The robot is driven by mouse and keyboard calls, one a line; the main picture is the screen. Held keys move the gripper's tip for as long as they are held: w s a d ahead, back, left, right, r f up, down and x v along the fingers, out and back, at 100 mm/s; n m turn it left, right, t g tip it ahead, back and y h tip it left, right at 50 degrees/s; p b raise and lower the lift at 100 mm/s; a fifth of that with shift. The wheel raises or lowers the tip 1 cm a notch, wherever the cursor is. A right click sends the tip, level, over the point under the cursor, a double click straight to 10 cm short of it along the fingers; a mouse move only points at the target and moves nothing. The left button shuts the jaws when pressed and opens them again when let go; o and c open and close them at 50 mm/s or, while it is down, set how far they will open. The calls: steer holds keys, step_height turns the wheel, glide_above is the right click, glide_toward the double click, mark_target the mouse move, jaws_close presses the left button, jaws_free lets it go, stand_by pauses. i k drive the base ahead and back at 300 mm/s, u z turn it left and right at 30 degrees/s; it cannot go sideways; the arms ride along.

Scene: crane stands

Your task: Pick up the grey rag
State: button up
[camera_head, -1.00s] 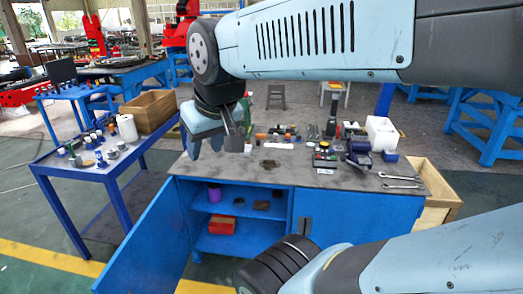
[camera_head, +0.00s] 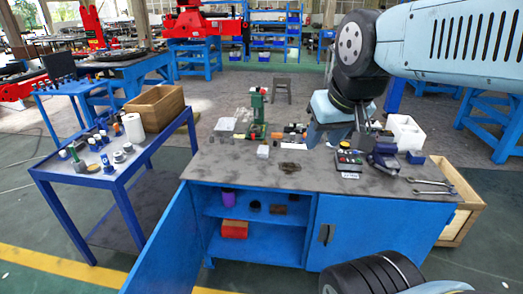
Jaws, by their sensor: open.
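My gripper (camera_head: 337,138) points down over the back right part of the bench, open. It appears to the right of both pieces and apart from them. It hides some of the items behind it.
A green microscope-like device (camera_head: 257,112) stands beside the grey piece. The left cabinet door (camera_head: 165,240) hangs open. The bench's front left is clear.

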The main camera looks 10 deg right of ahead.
mark_target(263, 150)
steer(key=z, duration=0.4)
steer(key=i, duration=1)
steer(key=u, duration=0.45)
